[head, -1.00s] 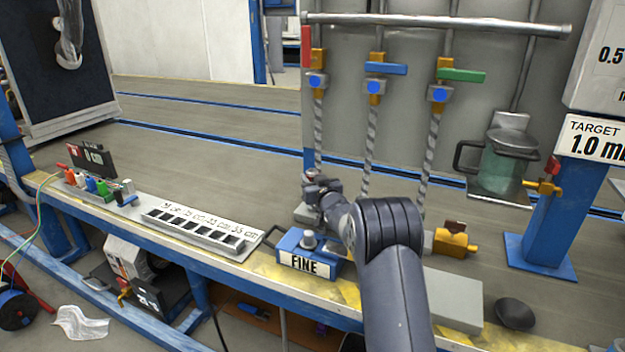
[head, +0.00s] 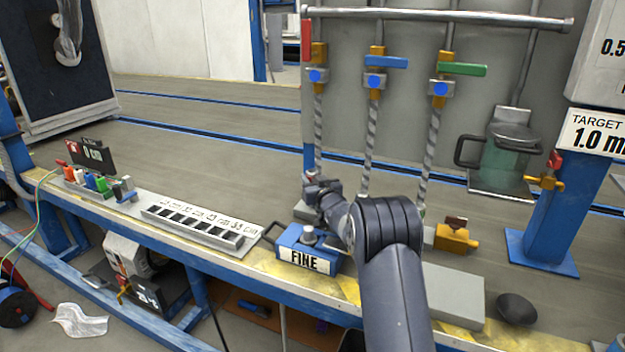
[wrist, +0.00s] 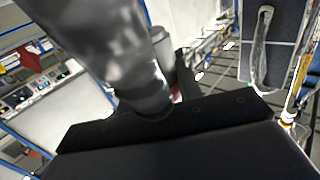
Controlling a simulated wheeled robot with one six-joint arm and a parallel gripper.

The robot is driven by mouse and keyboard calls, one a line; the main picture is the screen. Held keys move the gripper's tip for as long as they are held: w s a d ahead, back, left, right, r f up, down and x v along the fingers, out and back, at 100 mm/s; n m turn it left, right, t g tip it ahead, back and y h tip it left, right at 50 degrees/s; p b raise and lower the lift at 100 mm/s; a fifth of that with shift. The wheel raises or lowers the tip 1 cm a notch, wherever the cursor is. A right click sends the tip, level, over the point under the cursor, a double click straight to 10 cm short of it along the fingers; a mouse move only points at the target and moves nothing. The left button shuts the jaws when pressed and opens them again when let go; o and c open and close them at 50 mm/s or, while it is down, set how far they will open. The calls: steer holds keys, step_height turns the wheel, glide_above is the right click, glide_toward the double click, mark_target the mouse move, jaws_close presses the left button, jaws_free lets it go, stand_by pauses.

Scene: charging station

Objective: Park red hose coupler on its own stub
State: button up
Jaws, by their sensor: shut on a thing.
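My gripper (head: 317,186) is at the lower end of the left braided hose (head: 318,125), which hangs from the valve with the red handle (head: 307,40). It is shut on the red hose coupler (head: 311,175), of which only a small reddish bit shows above the fingers. In the wrist view a large blurred grey cylinder (wrist: 125,55) rises from the dark jaws (wrist: 165,120), with a bit of red beside it. I cannot make out the red stub; the arm hides part of this area.
The blue-handled (head: 388,62) and green-handled (head: 463,70) valves hang hoses close to the right. A blue FINE box (head: 305,262) stands in front, a slotted tray (head: 195,228) to the left. A brass fitting (head: 455,237) and grey slab (head: 452,295) lie right of my arm.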

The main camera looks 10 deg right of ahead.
steer(key=shift+f+b, duration=1)
steer(key=shift+f, duration=0.45)
steer(key=shift+s+f+b, duration=0.15)
steer(key=shift+f+b, duration=0.25)
steer(key=shift+f, duration=0.3)
steer(key=shift+r, duration=0.15)
steer(key=shift+r+p, duration=1.3)
steer(key=shift+r, duration=0.4)
steer(key=shift+f+b, duration=0.5)
steer(key=shift+f, duration=0.2)
